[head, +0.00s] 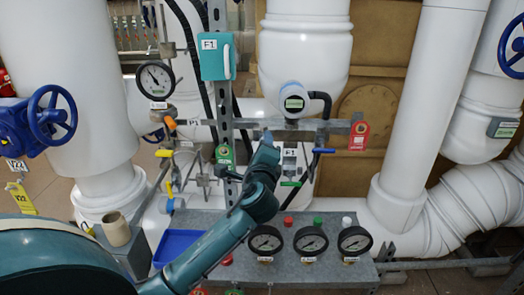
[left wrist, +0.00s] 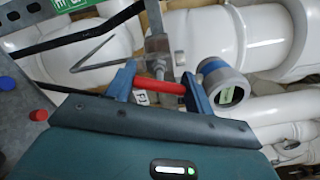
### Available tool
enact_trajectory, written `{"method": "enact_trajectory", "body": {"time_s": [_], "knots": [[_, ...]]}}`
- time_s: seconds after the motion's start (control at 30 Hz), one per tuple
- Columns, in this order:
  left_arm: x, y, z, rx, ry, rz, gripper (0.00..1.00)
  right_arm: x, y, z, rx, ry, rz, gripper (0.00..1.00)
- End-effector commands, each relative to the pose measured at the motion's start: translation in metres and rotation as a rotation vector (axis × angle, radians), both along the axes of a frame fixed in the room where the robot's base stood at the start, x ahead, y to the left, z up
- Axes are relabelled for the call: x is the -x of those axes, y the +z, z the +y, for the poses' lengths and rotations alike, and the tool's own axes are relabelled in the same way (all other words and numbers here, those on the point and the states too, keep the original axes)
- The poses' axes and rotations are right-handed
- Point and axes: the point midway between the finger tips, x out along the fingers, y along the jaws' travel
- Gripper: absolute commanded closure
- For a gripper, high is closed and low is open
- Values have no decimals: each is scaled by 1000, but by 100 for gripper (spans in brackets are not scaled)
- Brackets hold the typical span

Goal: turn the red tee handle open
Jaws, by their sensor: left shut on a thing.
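The red tee handle (left wrist: 160,86) shows in the left wrist view as a short red bar below a metal valve stem (left wrist: 158,48). My left gripper (left wrist: 161,87) has its two blue fingers at either end of the bar and is shut on it. In the head view my left arm reaches up from the lower left, and its gripper (head: 268,139) is at the grey horizontal rail. There the handle is hidden behind my gripper. My right gripper is in neither view.
Close by on the rail are a round white-and-blue meter (head: 293,99), a red tag (head: 359,134) and a blue lever (head: 323,151). Below stands a grey panel with three gauges (head: 310,240) and a blue tray (head: 177,247). Large white pipes (head: 410,110) stand at both sides.

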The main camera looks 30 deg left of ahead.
Motion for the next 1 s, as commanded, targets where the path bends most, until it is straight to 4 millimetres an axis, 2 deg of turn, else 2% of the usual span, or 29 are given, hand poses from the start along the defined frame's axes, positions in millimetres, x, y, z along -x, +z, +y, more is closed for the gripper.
{"method": "enact_trajectory", "body": {"time_s": [0.2, 0.5, 1.0], "knots": [[0, -2, 0, 159, 2, -96, 70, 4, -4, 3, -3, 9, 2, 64], [0, -2, 1, 308, 2, -190, 70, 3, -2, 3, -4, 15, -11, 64], [0, -1, 1, 376, 2, -231, 70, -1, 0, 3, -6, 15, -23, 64]]}}
